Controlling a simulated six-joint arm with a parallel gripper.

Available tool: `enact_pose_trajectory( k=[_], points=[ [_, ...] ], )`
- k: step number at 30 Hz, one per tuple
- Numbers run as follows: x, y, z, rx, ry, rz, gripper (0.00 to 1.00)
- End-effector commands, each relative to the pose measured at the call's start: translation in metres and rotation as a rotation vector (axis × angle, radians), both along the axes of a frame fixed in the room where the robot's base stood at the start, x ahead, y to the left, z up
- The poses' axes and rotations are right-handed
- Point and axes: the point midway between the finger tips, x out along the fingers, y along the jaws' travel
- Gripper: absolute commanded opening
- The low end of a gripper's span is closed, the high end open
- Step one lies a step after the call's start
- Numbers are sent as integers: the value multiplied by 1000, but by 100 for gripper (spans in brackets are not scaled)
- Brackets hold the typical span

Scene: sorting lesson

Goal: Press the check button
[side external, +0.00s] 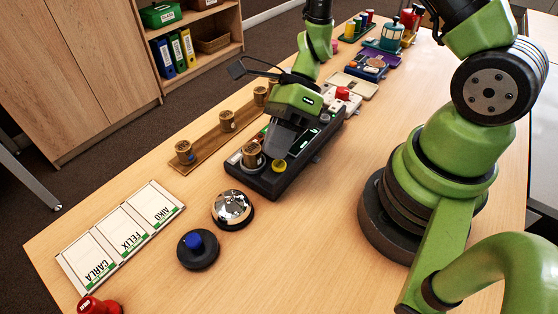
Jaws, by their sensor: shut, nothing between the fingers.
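My gripper (273,152) is shut and empty, pointing down over the near end of a long black console (283,184). Its fingertips are close to a small yellow round piece (278,165) and a brown cylinder (252,153) on the console. I cannot tell whether they touch anything. A blue button (196,242) on a round black base stands apart, nearer the camera. A red button-like piece (98,305) is cut off at the bottom left edge. No readable label shows which one is the check button. My gripper hides part of the console.
A silver bell (232,207) stands between the console and the blue button. Name cards (122,236) lie at the left. A wooden rack (210,145) with brown cylinders runs behind the console. Coloured trays and toys line the far table. The front middle of the table is clear.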

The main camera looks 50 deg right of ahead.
Motion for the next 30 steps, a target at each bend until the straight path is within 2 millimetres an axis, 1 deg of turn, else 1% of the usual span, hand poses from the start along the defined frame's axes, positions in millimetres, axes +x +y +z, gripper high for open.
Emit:
enact_pose_trajectory(
  k=[10, 30],
  points=[
    [0, 0, -8, -1, 1, 0, 0],
    [0, 0, -12, 0, 0, 0, 0]
  ],
)
